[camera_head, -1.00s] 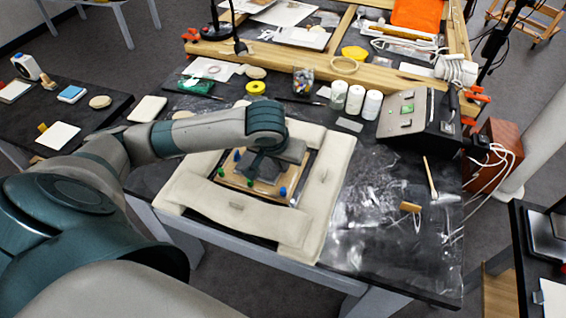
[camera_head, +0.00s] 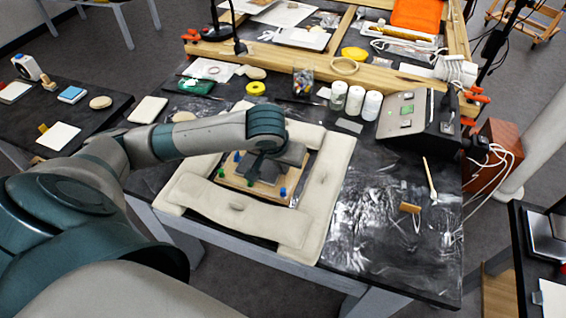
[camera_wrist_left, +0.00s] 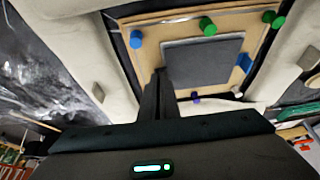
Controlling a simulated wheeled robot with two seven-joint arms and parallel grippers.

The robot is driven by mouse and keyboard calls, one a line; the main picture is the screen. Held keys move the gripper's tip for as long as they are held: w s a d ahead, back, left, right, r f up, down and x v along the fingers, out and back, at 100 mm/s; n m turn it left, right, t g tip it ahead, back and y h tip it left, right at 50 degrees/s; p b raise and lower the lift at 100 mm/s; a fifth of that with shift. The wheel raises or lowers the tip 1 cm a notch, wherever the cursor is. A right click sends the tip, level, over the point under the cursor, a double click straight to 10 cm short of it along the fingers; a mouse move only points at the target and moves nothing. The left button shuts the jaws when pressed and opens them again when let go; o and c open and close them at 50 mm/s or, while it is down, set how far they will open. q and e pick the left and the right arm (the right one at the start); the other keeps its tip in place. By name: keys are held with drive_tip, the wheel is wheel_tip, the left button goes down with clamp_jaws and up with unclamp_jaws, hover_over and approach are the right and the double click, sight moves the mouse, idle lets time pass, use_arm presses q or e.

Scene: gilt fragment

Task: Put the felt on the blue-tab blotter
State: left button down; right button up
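The grey square felt (camera_wrist_left: 203,60) lies flat on a wooden board (camera_wrist_left: 165,18) with coloured pegs, seen in the left wrist view. The board (camera_head: 235,184) also shows in the head view, inside pale padded cushions. My left gripper (camera_wrist_left: 159,75) is over the board, its dark fingers close together at the felt's near edge. I cannot tell whether they grip it. In the head view the gripper (camera_head: 256,172) partly hides the felt. My right gripper is not in view.
The left side table holds a pale pad (camera_head: 58,136) with a yellow tab and a blue-topped block (camera_head: 72,94). Another pale pad (camera_head: 148,109) lies at the worktable's left. White jars (camera_head: 355,100) and a sloped box (camera_head: 420,115) stand at right.

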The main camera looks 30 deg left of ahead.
use_arm(q)
drive_tip(key=shift+f, duration=0.2)
idle(0.4)
drive_tip(key=c, duration=1.9)
unclamp_jaws()
drive_tip(key=shift+c, duration=0.2)
drive_tip(key=shift+r, duration=0.1)
drive_tip(key=p+v, duration=1.1)
drive_tip(key=v, duration=0.6)
drive_tip(key=shift+p, duration=0.3)
